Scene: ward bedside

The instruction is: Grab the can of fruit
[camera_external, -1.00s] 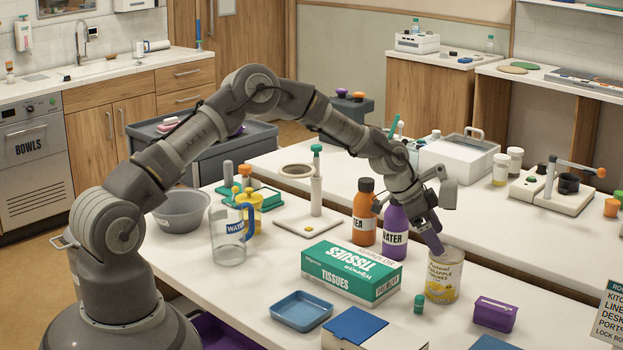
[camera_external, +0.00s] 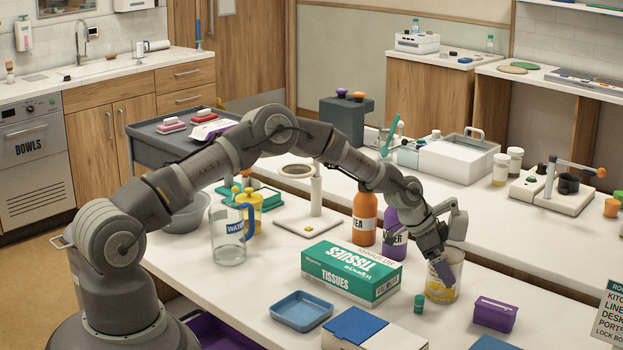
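The can of fruit (camera_external: 441,295), with a pale yellow label, stands upright near the right part of the front table. My gripper (camera_external: 443,272) is down at the can, and a grey finger overlaps its upper front side. The other finger is hidden, so I cannot tell whether the gripper is open or closed on the can. The can's top is partly covered by the gripper.
A green tissue box (camera_external: 350,275) stands left of the can. The orange tea bottle (camera_external: 364,219) and purple water bottle (camera_external: 393,243) stand behind, near my forearm.

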